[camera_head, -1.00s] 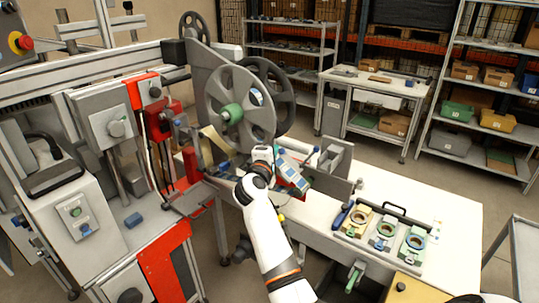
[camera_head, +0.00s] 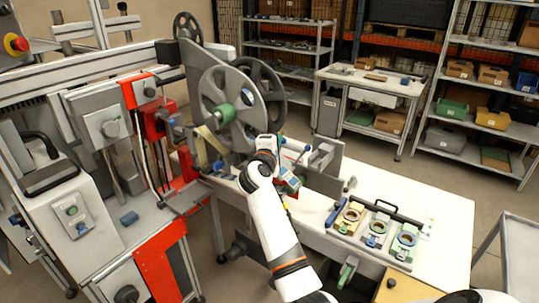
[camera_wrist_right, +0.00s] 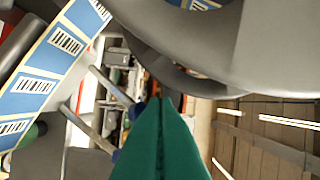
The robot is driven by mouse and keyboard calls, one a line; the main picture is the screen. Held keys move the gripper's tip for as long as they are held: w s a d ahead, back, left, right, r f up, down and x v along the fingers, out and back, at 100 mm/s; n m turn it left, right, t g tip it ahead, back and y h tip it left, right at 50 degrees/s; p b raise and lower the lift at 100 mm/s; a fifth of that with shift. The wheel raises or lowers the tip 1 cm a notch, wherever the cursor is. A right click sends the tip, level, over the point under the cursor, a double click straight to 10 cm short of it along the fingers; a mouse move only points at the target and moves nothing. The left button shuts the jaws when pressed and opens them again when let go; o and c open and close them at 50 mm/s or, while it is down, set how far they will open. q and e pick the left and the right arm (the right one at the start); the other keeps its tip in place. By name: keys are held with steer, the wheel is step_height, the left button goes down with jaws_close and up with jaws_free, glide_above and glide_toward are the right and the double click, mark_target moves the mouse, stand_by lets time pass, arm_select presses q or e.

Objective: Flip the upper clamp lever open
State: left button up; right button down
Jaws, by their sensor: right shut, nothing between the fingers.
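My right gripper (camera_wrist_right: 160,102) shows in the wrist view as two green fingers pressed together, with nothing between them. Two grey rod levers run at a slant to the left of the fingers: one higher (camera_wrist_right: 108,84) and one lower (camera_wrist_right: 86,130). Dark blue knobs at their ends lie close beside or behind the fingers; I cannot tell whether they touch. In the head view, a lever with a blue knob (camera_head: 306,149) stands right of my right wrist. My right arm reaches to the front of the large grey reel (camera_head: 228,108), and its fingertips are hidden there. My left gripper is not seen.
A web of blue barcode labels (camera_wrist_right: 38,82) curves past at the left in the wrist view, and the grey reel fills the top. The white table (camera_head: 445,215) holds a tray of round parts (camera_head: 376,233). The red and grey machine (camera_head: 107,125) stands at the left.

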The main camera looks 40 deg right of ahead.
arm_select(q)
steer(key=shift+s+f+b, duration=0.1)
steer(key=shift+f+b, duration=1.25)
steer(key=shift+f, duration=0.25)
arm_select(e)
steer(key=v, duration=0.9)
steer(key=shift+s+a, duration=0.3)
